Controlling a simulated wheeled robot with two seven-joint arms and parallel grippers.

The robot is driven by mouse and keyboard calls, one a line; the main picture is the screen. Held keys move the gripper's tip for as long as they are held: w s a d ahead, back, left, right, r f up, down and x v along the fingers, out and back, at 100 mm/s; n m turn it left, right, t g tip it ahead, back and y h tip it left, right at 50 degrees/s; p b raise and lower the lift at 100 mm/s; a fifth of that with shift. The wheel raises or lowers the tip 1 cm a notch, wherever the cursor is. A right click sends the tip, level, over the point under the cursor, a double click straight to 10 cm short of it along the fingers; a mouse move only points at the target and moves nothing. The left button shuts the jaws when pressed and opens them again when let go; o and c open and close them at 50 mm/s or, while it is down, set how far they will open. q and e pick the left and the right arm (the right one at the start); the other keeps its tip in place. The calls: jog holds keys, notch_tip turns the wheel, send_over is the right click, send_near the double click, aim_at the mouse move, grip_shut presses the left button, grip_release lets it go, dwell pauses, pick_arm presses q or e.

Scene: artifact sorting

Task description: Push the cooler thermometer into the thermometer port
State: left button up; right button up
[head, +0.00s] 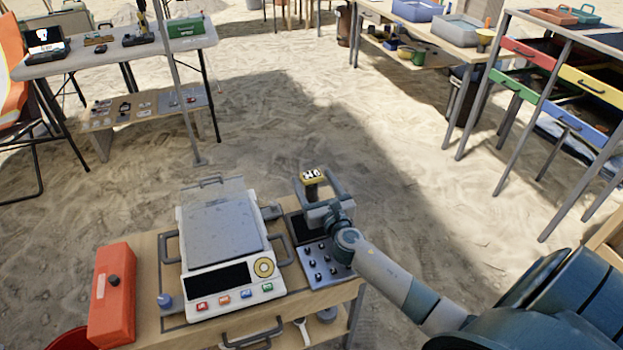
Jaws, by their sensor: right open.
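A small yellow-framed piece with a pale face and dark markings (312,176), which looks like the thermometer, stands upright at the far right of the near table. My right gripper (317,190) is open, with its fingers around or just beside this piece; contact cannot be told. The gripper hides the lower part of the piece, and I cannot make out the port. A white box-like unit (228,280) with a grey top panel, a dark display and coloured buttons sits left of the gripper; I cannot tell whether it is the cooler. My left gripper is not in view.
A red-orange case (113,290) and a small blue knob (165,300) are at the left of the near table. Sand floor separates it from a far-left table (110,62) and a drawer rack (545,52).

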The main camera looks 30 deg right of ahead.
jog(key=c, duration=1.1)
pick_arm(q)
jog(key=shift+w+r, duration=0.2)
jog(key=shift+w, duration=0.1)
pick_arm(e)
jog(key=shift+c, duration=0.2)
jog(key=shift+r, duration=0.15)
